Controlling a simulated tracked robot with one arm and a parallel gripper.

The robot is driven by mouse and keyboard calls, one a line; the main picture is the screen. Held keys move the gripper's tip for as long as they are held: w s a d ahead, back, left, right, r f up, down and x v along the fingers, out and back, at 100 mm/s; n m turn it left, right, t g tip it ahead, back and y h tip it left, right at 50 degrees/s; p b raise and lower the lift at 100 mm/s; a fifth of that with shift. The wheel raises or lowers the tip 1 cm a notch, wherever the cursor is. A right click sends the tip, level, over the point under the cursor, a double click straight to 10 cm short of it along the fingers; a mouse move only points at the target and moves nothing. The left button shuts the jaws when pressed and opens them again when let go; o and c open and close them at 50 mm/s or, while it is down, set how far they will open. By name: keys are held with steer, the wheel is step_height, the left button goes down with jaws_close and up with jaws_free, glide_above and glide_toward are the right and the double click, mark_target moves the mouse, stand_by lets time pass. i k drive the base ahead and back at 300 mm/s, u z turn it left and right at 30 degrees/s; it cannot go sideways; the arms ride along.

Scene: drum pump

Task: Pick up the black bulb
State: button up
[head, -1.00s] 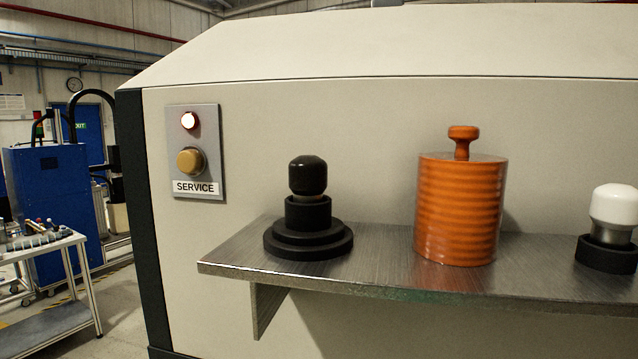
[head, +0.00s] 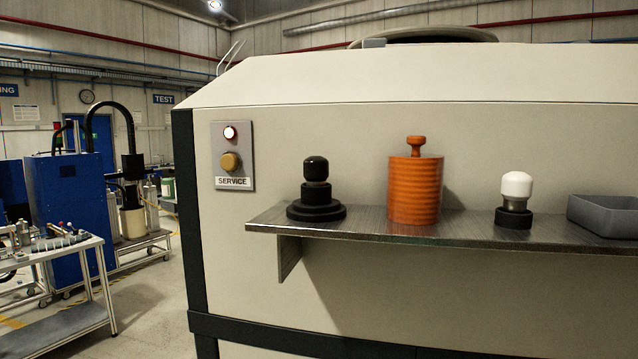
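The black bulb (head: 316,169) has a rounded black cap and stands upright in a stepped black round base (head: 316,211). The base sits near the left end of a metal shelf (head: 365,231) fixed to a beige machine.
On the shelf, right of the bulb, stand an orange ribbed cylinder (head: 415,190) with a knob, a white bulb (head: 516,186) in a black holder, and a grey tray (head: 605,215). A SERVICE panel (head: 233,156) is on the machine (head: 330,125). A cart (head: 60,262) stands left.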

mark_target(316, 169)
steer(key=z, duration=0.8)
steer(key=i, duration=0.55)
